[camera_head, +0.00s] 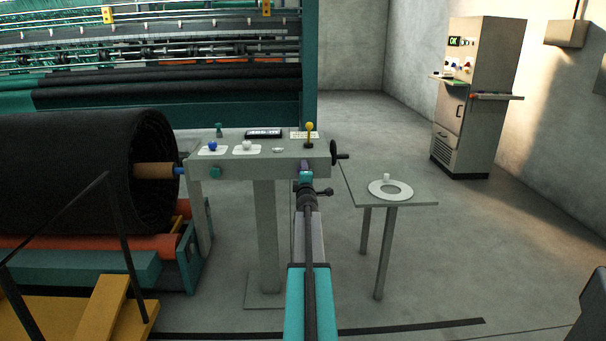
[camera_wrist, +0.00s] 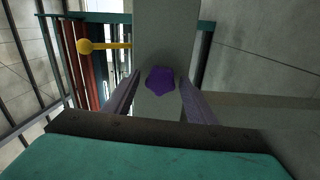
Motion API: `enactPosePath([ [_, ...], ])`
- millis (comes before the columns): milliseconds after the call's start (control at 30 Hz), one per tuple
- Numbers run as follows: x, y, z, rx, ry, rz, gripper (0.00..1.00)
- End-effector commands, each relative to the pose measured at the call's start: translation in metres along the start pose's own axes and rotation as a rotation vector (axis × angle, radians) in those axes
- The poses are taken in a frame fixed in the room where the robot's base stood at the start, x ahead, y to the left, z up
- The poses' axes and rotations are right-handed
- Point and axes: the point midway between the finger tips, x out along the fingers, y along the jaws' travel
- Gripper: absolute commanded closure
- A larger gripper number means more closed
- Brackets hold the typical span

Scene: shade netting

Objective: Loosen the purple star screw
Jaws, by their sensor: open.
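The purple star screw (camera_wrist: 160,80) sits on the grey face of the control box in the wrist view. My gripper (camera_wrist: 160,94) is open, with one finger on each side of the screw and a gap to it on both sides. I cannot tell how deep the fingers reach around it. In the head view my arm reaches to the front of the grey control box (camera_head: 230,160), near its right end. The screw is hidden behind my arm there.
A yellow-knobbed lever (camera_head: 310,127) stands on top of the box; its knob also shows in the wrist view (camera_wrist: 85,46). A black handwheel (camera_head: 334,153) is on the box's right end. A small table (camera_head: 405,203) stands to the right. A black netting roll (camera_head: 80,175) lies left.

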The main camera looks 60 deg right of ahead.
Motion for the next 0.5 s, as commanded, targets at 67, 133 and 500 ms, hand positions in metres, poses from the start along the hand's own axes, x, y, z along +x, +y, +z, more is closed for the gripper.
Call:
enactPosePath([
  [67, -0.006, 0.0, 0.0, 0.0, 0.0, 0.0, 0.49],
  [133, -0.01, 0.0, 0.0, 0.0, 0.0, 0.0, 0.49],
  [500, -0.021, 0.0, 0.0, 0.0, 0.0, 0.0, 0.49],
])
